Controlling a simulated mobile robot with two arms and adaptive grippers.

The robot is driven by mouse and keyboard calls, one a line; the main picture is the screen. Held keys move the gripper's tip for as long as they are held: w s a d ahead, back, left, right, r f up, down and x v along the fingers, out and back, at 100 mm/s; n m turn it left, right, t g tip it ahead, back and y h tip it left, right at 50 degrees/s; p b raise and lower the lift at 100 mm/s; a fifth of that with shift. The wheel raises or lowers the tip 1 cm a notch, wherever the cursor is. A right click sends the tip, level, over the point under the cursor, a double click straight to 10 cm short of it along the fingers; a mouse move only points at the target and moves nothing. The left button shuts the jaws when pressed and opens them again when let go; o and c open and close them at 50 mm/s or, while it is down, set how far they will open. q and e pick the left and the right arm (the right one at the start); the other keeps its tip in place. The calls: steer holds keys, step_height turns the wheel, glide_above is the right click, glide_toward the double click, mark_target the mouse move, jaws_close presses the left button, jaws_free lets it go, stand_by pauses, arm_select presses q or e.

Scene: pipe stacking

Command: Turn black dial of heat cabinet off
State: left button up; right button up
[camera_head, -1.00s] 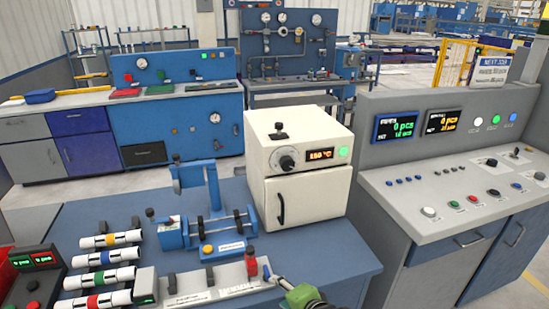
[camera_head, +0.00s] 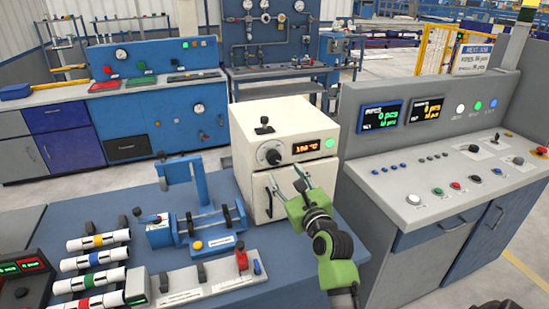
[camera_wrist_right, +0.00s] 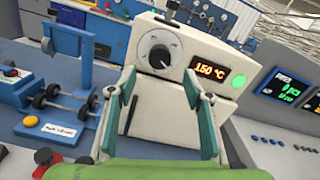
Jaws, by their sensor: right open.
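The white heat cabinet (camera_head: 250,125) stands at the back of the blue bench. Its black dial (camera_head: 273,157) is on the upper front, left of an orange display and a lit green lamp (camera_head: 328,143). In the right wrist view the dial (camera_wrist_right: 160,56) is ahead, and the display (camera_wrist_right: 209,76) reads 150 °C. My right gripper (camera_head: 284,182) is open and empty, in front of the cabinet door, just below the dial and apart from it. In the wrist view its two fingers (camera_wrist_right: 159,87) spread below and either side of the dial. My left gripper is not in view.
A blue fixture with rollers (camera_head: 208,226) stands left of the cabinet. Several banded white pipes (camera_head: 95,262) lie at the left front. A grey control console (camera_head: 430,175) stands to the right. A black lever (camera_head: 264,126) sits on the cabinet top.

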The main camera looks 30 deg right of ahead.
mark_target(275, 160)
steer(key=p+x, duration=0.1)
steer(key=x, duration=0.8)
steer(key=shift+w+f, duration=0.1)
steer(key=shift+w, duration=0.3)
steer(key=c, duration=1.1)
